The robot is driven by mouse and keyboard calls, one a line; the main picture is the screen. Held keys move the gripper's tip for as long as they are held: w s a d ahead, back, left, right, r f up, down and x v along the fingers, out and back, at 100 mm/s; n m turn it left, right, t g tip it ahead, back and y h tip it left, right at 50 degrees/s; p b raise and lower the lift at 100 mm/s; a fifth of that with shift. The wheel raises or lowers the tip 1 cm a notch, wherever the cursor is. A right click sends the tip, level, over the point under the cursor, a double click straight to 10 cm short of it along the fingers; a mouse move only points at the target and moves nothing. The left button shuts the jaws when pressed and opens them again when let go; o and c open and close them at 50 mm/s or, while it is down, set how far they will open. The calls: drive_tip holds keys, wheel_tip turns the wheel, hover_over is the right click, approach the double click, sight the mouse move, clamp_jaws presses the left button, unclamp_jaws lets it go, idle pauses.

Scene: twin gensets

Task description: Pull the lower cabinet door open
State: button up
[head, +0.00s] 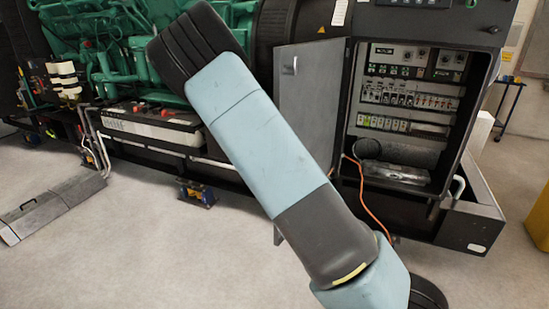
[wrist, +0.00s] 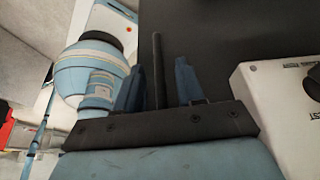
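The lower cabinet (head: 350,110) stands at the right in the head view, with its inside showing rows of switches and breakers. Its grey door (head: 308,100) stands swung out to the left of the opening, with a small handle (head: 289,66) near its upper left. My arm crosses in front of the door's lower part, and my gripper is hidden in this view. In the wrist view my gripper (wrist: 159,65) has its two blue fingers apart. A thin dark bar (wrist: 158,55) stands between them with gaps on both sides. I cannot tell whether it is the door handle.
A dark flat surface (wrist: 230,40) fills the upper wrist view, with a white box (wrist: 280,110) at the right. A green engine (head: 110,50) stands at the left. An orange cable (head: 368,205) hangs from the cabinet. The floor (head: 130,250) at front left is mostly clear.

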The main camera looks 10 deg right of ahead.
drive_tip(key=v, duration=1.1)
